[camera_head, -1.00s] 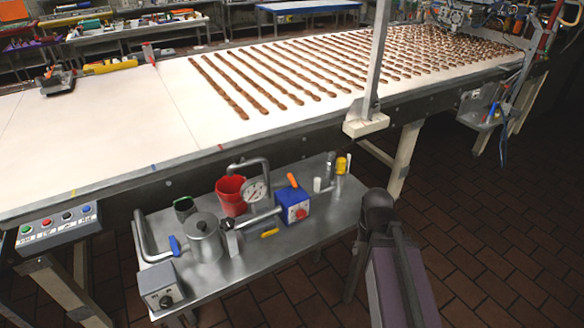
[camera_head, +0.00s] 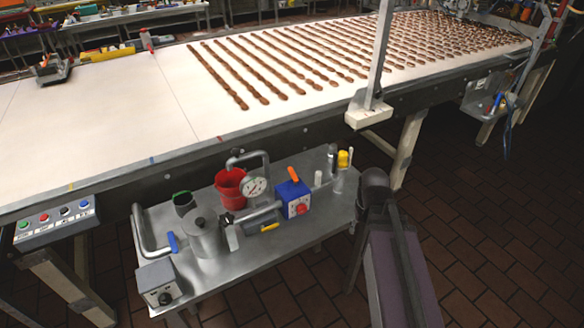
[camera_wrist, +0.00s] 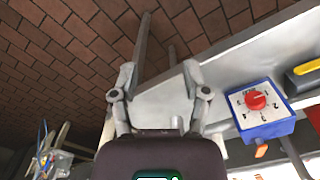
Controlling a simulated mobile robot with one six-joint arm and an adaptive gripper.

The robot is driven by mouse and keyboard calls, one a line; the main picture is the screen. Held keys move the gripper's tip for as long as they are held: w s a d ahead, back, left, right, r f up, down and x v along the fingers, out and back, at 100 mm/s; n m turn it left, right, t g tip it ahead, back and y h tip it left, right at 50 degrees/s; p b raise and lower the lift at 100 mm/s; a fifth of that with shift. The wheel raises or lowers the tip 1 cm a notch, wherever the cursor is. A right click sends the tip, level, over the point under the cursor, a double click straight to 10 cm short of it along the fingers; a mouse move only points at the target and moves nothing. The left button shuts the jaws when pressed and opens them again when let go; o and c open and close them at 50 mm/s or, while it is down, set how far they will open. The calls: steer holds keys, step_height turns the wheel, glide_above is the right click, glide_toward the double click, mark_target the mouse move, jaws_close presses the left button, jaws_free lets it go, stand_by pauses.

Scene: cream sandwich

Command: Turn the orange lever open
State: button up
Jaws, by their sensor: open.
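The orange lever (camera_head: 293,174) is a short, tilted handle on top of the blue box (camera_head: 291,197), which has a red knob on its front. The box stands on a grey metal cart in the head view. In the wrist view the blue box (camera_wrist: 262,118) is at right, with its red knob and numbered dial facing the camera. The orange lever (camera_wrist: 261,151) shows partly below it. My gripper (camera_wrist: 160,80) is open and empty, apart from the box and to its left in the wrist view. My gripper's fingers cannot be made out in the head view.
The metal cart (camera_head: 325,215) also holds a red cup (camera_head: 230,186), a gauge (camera_head: 255,187) on a bent pipe, a lidded pot (camera_head: 205,234) and a yellow-topped item (camera_head: 344,159). The long conveyor (camera_head: 120,125) runs behind it. Brown tiled floor (camera_head: 470,240) is open at right.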

steer(key=w+a+r+n+p, duration=0.2)
steer(key=w+a+r+p, duration=0.6)
steer(key=w, duration=0.5)
step_height(320, 180, up, 7)
steer(key=n+p, duration=0.2)
steer(key=p, duration=0.5)
glide_above(292, 172)
steer(key=shift+s+r, duration=0.1)
steer(key=shift+b, duration=0.35)
step_height(292, 172, down, 14)
steer(key=b, duration=1.3)
steer(key=shift+r, duration=0.1)
steer(key=shift+b, duration=0.3)
jaws_close()
